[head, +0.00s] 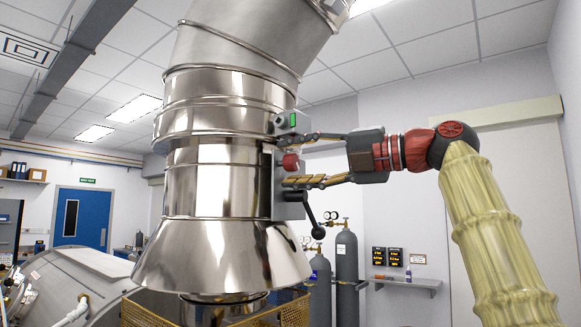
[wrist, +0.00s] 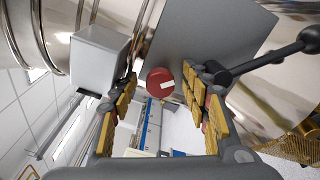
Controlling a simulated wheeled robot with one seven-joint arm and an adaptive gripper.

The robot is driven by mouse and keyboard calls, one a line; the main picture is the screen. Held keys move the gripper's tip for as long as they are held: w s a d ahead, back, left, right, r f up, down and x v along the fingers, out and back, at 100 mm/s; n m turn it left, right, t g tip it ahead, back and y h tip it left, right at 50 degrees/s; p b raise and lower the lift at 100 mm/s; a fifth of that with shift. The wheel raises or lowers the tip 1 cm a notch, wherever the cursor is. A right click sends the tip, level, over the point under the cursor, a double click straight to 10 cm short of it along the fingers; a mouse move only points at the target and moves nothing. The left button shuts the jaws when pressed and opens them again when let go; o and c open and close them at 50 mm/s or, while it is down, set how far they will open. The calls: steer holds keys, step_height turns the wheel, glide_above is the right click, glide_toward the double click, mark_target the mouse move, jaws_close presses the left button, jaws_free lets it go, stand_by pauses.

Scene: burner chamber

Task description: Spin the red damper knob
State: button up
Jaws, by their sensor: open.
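The red damper knob (head: 291,162) is on the side of the shiny metal duct, on a grey plate. In the wrist view the knob (wrist: 160,82) is a round red cap with a white mark, near the grey plate (wrist: 205,48). My gripper (head: 296,160) is open, with one finger above and one below the knob in the head view. In the wrist view my gripper's fingers (wrist: 163,88) stand left and right of the knob. The knob lies between or just beyond the fingertips; I cannot tell which. No contact with it is clear.
A black lever with a ball end (head: 318,232) hangs below the knob, close to my lower finger. A grey box with a green light (head: 290,121) is just above. The metal duct (head: 212,185) fills the left side. Gas cylinders (head: 346,275) stand behind.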

steer(key=m, duration=0.4)
steer(key=shift+s+r, duration=0.1)
steer(key=shift+m, duration=1.7)
steer(key=m, duration=0.3)
steer(key=shift+p, duration=0.4)
steer(key=m, duration=0.2)
steer(key=m+p, duration=0.1)
steer(key=m, duration=0.1)
steer(key=shift+w+r, duration=0.1)
steer(key=shift+w, duration=0.1)
steer(key=m+p, duration=0.1)
steer(key=m, duration=0.4)
steer(key=shift+d+p, duration=0.1)
steer(key=shift+p, duration=0.2)
steer(key=m+p, duration=0.1)
steer(key=m, duration=0.1)
steer(key=shift+m, duration=0.3)
steer(key=shift+w+m, duration=0.1)
steer(key=shift+m, duration=0.4)
steer(key=shift+f, duration=0.2)
